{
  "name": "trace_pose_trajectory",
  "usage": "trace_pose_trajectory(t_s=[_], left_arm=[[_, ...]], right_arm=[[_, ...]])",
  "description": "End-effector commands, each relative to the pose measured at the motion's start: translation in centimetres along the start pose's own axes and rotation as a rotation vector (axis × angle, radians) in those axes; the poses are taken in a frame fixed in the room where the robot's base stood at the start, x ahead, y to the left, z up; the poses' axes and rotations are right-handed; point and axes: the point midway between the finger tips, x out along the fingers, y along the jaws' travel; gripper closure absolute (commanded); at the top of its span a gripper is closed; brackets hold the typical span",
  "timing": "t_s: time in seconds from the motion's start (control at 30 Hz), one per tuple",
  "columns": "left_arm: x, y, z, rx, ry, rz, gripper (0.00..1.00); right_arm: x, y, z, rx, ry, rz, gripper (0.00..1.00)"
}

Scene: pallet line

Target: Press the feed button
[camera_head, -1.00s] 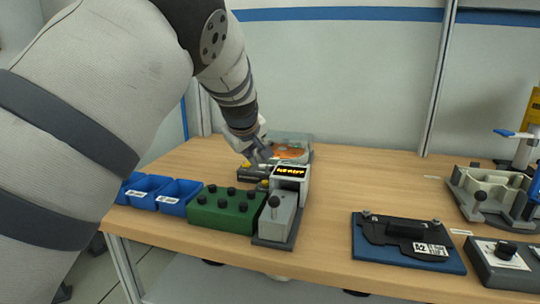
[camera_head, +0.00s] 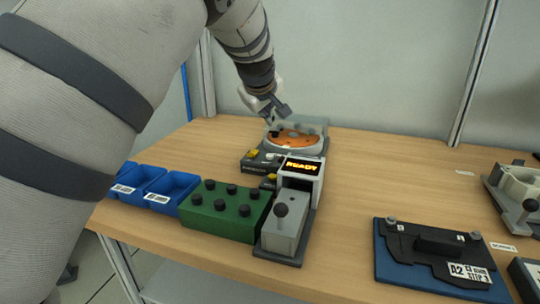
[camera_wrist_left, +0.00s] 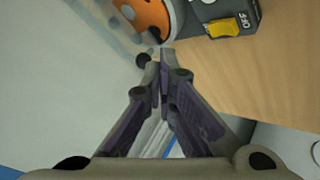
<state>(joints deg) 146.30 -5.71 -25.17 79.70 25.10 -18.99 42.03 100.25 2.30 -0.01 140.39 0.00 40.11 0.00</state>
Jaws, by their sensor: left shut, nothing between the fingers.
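A dark control box (camera_head: 252,165) with a yellow button (camera_head: 252,153) stands beside a round feeder with an orange disc (camera_head: 293,138). I cannot read which one is the feed button. My left gripper (camera_head: 281,114) is shut and empty above the back left of the feeder, apart from the yellow button. In the left wrist view its fingertips (camera_wrist_left: 160,58) meet. A yellow rocker (camera_wrist_left: 224,27) marked OFF and the orange disc (camera_wrist_left: 150,16) show beyond them. My right gripper is not in view.
A display unit (camera_head: 302,168) reads READY, with a grey lever block (camera_head: 285,232) in front. A green box with black knobs (camera_head: 224,211) and blue bins (camera_head: 172,190) stand left. A blue plate with a black part (camera_head: 432,282) lies right. The table between is clear.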

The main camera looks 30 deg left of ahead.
Motion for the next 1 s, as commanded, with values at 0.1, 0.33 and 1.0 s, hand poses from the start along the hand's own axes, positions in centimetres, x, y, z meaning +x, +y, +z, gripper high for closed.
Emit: trace_pose_trajectory(t_s=[0.1, 0.33, 1.0], left_arm=[[1.6, -1.2, 1.1, 0.001, -0.004, -0.008, 1.0], [3.8, -2.9, 2.8, 0.001, -0.004, -0.007, 1.0], [5.1, -3.8, 3.7, 0.001, -0.001, -0.002, 1.0]], right_arm=[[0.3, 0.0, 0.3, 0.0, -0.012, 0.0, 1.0], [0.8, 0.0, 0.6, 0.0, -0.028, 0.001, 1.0], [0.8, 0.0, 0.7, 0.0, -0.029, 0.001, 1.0]])
